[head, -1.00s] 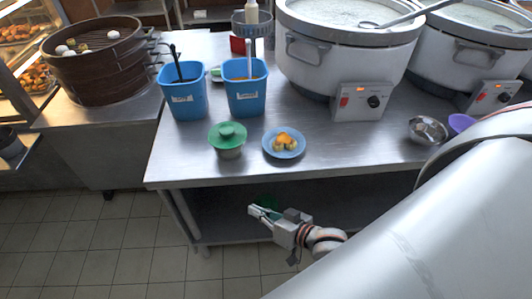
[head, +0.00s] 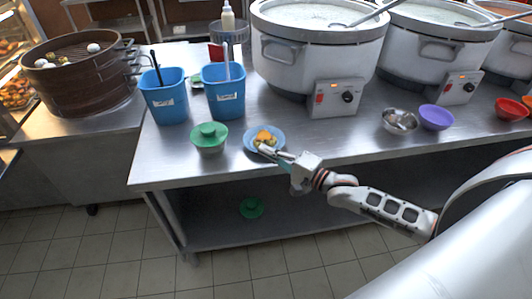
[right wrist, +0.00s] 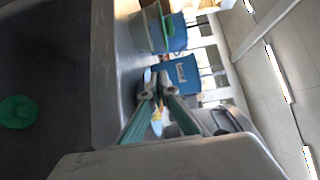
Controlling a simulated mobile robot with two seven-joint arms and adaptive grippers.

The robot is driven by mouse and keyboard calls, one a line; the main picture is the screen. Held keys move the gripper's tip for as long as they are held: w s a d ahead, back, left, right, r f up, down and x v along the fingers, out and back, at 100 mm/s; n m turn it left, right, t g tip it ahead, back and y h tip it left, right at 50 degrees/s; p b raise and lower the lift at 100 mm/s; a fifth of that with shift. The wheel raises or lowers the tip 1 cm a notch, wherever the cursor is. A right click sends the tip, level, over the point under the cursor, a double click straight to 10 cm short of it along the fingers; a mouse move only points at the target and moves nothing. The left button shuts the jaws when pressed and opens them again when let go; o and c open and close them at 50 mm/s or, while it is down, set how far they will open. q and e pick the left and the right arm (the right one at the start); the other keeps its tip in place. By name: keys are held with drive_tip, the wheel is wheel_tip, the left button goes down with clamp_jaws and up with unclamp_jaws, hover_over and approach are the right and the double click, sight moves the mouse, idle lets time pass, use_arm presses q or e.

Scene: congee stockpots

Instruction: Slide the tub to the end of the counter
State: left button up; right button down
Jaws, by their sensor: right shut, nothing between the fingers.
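A small tub with a green lid (head: 208,136) stands upright on the steel counter near its front left. It also shows at the top of the right wrist view (right wrist: 150,30). Two blue tubs, one on the left (head: 166,102) and one on the right (head: 225,98), stand behind it with handles sticking out. My right gripper (head: 267,151) is shut and empty at the counter's front edge. It overlaps the plate of food in the picture and is right of the green-lidded tub, apart from it. Its fingers show in the right wrist view (right wrist: 154,88). My left gripper is not in view.
A blue plate (head: 249,141) with food sits right of the green-lidded tub. Large cookers (head: 310,65) stand behind. Steel (head: 398,122), purple (head: 437,117) and red (head: 511,109) bowls lie right. A green round object (head: 251,207) is below the counter. The counter's front left corner is bare.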

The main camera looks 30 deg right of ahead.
sight(250, 148)
drive_tip(key=x, duration=0.6)
drive_tip(key=shift+w+a, duration=0.2)
drive_tip(key=shift+w, duration=0.1)
drive_tip(key=a, duration=0.1)
drive_tip(key=w+a, duration=0.1)
drive_tip(key=a, duration=0.1)
drive_tip(key=shift+w, duration=0.1)
drive_tip(key=shift+w+a, duration=0.15)
drive_tip(key=shift+a, duration=0.35)
